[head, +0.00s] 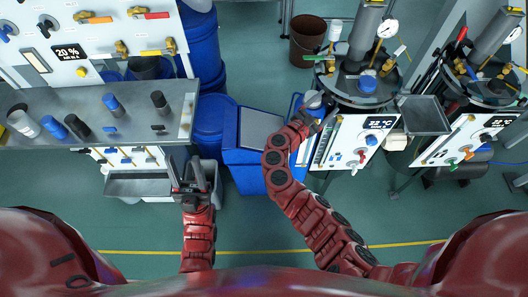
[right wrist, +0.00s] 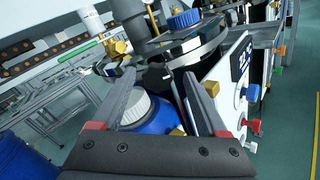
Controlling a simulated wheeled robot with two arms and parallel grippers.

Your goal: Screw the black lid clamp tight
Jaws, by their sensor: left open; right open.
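The vessel (head: 350,95) with its round metal lid stands at the right in the head view. Its lid rim (right wrist: 195,45) shows in the right wrist view. A black lid clamp knob (right wrist: 155,76) sits at the near edge of the lid, ahead of and between my right fingertips, apparently apart from them. My right gripper (head: 318,110) is open beside the vessel; its spread fingers (right wrist: 160,95) show in the right wrist view. My left gripper (head: 189,174) is open and empty, in front of the left bench. Whether the clamp is tight cannot be seen.
A blue bottle with a white cap (right wrist: 136,110) stands below and between my right fingers. A pressure gauge (head: 387,28), a blue lid knob (head: 367,84) and brass valves crowd the lid. A second vessel (head: 490,85) stands at right. The left bench (head: 140,130) holds several bottles.

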